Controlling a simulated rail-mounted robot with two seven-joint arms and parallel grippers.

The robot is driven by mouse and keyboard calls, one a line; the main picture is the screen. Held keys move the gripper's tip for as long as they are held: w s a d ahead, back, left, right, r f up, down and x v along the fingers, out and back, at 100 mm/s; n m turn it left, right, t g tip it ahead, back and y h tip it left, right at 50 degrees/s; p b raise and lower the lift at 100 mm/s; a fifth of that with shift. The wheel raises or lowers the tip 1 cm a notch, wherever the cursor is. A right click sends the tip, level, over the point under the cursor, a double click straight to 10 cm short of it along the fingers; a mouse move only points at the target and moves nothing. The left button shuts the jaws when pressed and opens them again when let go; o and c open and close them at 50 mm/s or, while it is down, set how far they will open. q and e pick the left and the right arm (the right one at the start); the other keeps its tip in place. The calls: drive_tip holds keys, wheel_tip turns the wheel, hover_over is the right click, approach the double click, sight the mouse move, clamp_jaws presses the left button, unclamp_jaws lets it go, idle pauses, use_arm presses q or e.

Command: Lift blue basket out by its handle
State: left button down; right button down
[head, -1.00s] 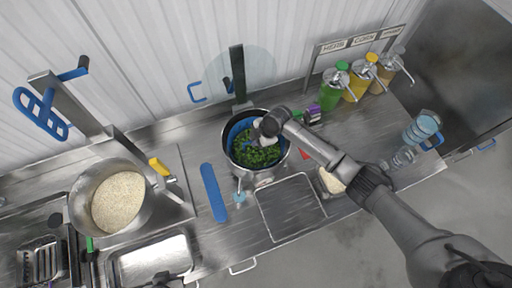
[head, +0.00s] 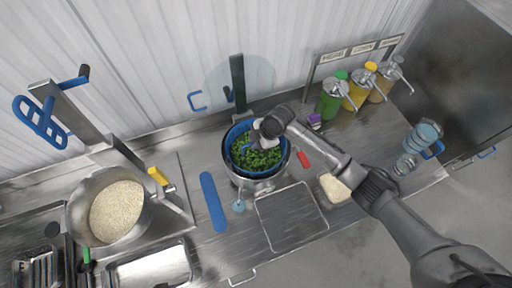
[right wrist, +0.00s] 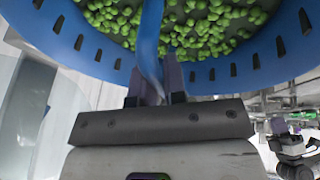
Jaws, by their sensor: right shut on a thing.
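The blue basket (head: 229,139) holds green peas or similar vegetables (head: 257,158) and sits in the top of the steel pot (head: 262,186), its rim raised above the pot's rim. My right gripper (head: 262,142) is over the basket. In the right wrist view, my right gripper (right wrist: 160,95) is shut on the basket's blue handle (right wrist: 150,40), and the slotted blue wall (right wrist: 75,42) curves behind it. My left gripper is not in view.
A steel bowl of rice (head: 80,222) stands at the left. A blue strip (head: 213,202) and a flat tray (head: 292,217) lie near the pot. Pump bottles (head: 330,104) stand at the back right. A folding rack with a blue handle (head: 40,122) is at the far left.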

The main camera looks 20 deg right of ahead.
wheel_tip(320, 180, up, 12)
drive_tip(key=b, duration=0.2)
idle(0.5)
drive_tip(key=shift+r, duration=0.1)
